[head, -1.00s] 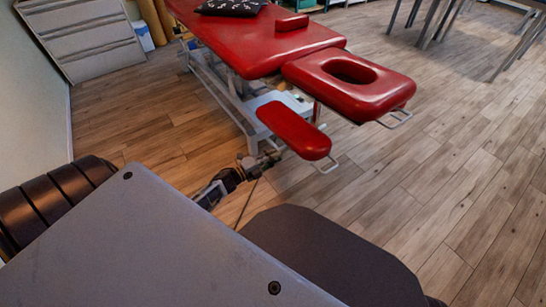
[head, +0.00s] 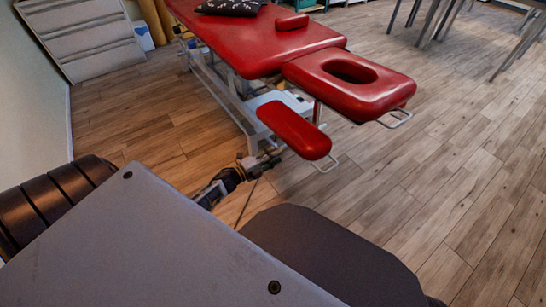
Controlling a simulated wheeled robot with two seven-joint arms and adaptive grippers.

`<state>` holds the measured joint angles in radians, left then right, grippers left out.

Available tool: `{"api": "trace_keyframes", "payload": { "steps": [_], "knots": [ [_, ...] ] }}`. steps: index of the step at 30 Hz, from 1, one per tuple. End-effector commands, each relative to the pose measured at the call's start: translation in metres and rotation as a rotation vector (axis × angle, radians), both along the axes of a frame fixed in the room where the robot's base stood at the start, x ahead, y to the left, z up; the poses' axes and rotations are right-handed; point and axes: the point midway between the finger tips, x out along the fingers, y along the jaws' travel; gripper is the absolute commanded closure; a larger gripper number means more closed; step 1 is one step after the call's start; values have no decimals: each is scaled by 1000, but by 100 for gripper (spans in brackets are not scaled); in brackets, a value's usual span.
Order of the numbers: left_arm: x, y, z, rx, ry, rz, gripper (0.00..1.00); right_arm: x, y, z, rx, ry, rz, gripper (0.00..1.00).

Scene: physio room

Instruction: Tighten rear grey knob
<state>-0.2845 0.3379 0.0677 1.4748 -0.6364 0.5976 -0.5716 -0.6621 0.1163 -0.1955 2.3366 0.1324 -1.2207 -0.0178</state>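A red treatment table (head: 255,45) stands at the back, with a red headrest (head: 385,92) that has an oval hole. A small red armrest pad (head: 294,130) hangs low beside it on the near side. My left gripper (head: 266,162) is at the near left edge of this pad, close under it. It is small and dark here, and I cannot tell whether its fingers are open or shut. I cannot make out a grey knob; the spot at the fingertips is too small and partly covered by the gripper. My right gripper is not in view.
The table's white metal frame (head: 222,92) stands behind the gripper. A thin metal handle (head: 326,167) sticks out below the armrest pad. A grey drawer cabinet (head: 82,38) stands at the back left.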

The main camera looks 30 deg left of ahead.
Motion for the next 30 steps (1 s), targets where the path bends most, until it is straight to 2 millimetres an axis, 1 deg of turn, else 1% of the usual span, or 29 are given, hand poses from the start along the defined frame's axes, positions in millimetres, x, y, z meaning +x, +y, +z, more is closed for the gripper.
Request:
{"api": "trace_keyframes", "payload": {
  "steps": [5,11,30],
  "knots": [
    [-4,2,0,0,1,0,67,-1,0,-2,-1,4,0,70],
    [-16,7,0,0,1,0,67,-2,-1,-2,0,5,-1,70],
    [-77,31,-1,0,2,1,67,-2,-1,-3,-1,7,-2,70]
  ]
}}
